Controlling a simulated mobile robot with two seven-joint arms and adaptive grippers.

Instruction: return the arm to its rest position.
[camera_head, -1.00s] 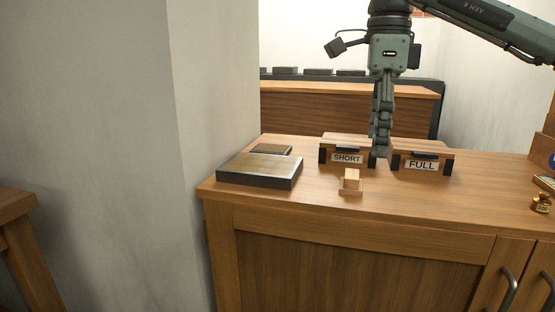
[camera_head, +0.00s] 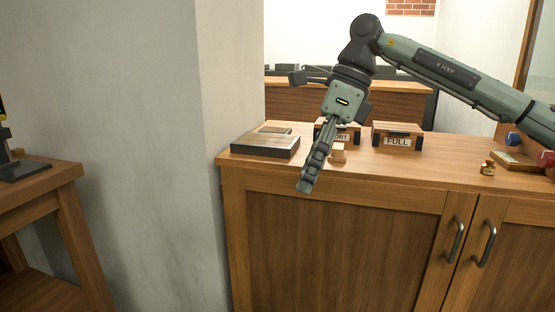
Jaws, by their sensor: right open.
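My right arm (camera_head: 440,68) comes in from the right and bends down at the elbow. My right gripper (camera_head: 304,186) points down and slightly left, its fingertips in front of the cabinet's front edge in the picture. It holds nothing that I can see; the fingers are seen edge-on. Behind it, the box labelled SHORT (camera_head: 349,136) is partly covered by the gripper. The box labelled FULL (camera_head: 398,142) stands to its right. A small light wooden block (camera_head: 338,150) sits right beside the fingers in the picture, apart from them as far as I can tell. My left gripper is not in view.
The wooden cabinet (camera_head: 430,172) carries a dark-edged slab (camera_head: 264,146) at its left end and a small brass weight (camera_head: 487,168) at its right. A wall corner (camera_head: 215,120) stands left of it. A side table (camera_head: 50,185) is at far left.

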